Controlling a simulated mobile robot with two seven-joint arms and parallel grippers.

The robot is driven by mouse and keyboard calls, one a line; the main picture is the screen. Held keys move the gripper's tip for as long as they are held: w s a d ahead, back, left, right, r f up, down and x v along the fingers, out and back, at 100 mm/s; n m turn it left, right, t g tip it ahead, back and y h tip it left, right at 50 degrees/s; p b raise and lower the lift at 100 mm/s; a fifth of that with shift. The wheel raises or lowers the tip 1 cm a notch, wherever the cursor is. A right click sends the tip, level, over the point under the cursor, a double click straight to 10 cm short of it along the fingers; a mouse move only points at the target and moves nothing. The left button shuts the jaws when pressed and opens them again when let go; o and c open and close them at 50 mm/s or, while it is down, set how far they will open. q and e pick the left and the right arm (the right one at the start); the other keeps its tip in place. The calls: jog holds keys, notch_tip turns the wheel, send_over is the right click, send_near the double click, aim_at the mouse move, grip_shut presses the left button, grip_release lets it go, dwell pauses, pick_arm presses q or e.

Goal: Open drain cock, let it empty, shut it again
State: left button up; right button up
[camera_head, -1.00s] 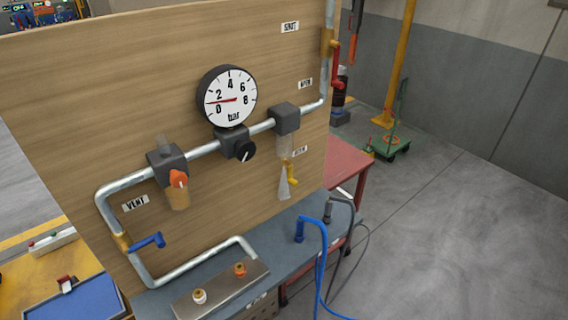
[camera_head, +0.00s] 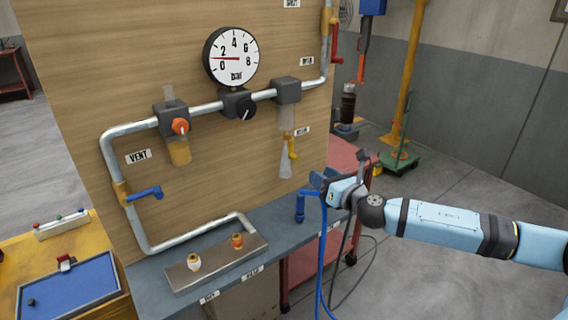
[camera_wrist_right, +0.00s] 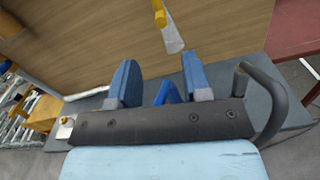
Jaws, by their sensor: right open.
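The drain cock is a small yellow lever (camera_head: 292,149) under the pale clear bowl (camera_head: 286,119) of the right block on the pipe. A clear cone-shaped spout (camera_head: 286,165) hangs below it. The yellow lever (camera_wrist_right: 159,14) also shows at the top of the right wrist view, with the clear spout (camera_wrist_right: 172,38) beside it. My right gripper (camera_head: 340,180) is to the right of and below the cock, apart from it. In the wrist view its two blue fingers (camera_wrist_right: 160,76) are spread, with nothing held. My left gripper is out of view. Whether liquid is in the bowl is unclear.
A blue hose connector (camera_head: 300,207) stands on the bench ledge (camera_head: 200,290) close to my right gripper. A gauge (camera_head: 231,57), an orange-knobbed unit (camera_head: 180,126) and a blue-handled valve (camera_head: 146,193) are on the panel. A red cart (camera_head: 345,170) stands behind the gripper.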

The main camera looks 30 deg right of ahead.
aim_at(292, 156)
jog(key=w, duration=0.4)
jog(key=w+p, duration=0.1)
jog(key=w, duration=0.4)
jog(key=w+a, duration=0.1)
jog(key=w, duration=0.3)
jog(key=shift+w+p, duration=0.25)
jog(key=shift+p, duration=0.05)
